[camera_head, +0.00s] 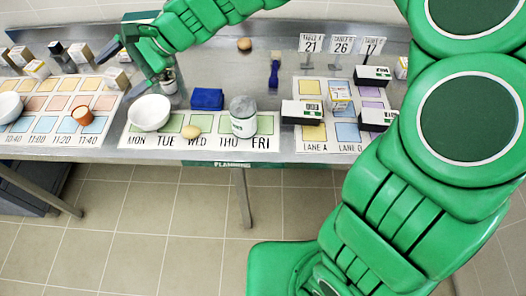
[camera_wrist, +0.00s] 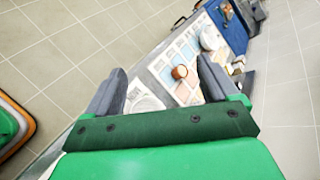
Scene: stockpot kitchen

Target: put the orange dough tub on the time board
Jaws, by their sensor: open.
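The orange dough tub (camera_head: 82,115) is a small orange-brown cylinder with a pale top. It rests on the time board (camera_head: 52,138), over the blue cells near the 11:20 and 11:40 labels. The wrist view shows the tub (camera_wrist: 180,72) beyond my fingertips, within the gap between them as seen from there. My gripper (camera_head: 122,72) is open and empty above the board's right side, apart from the tub. In the wrist view my gripper (camera_wrist: 160,68) has its two grey fingers spread wide.
A white bowl (camera_head: 150,112) stands on the weekday board, right of the time board. Another white bowl (camera_head: 9,106) is at the left edge. Several small boxes (camera_head: 80,52) line the back. A blue block (camera_head: 207,98) and a white-green jar (camera_head: 243,116) stand further right.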

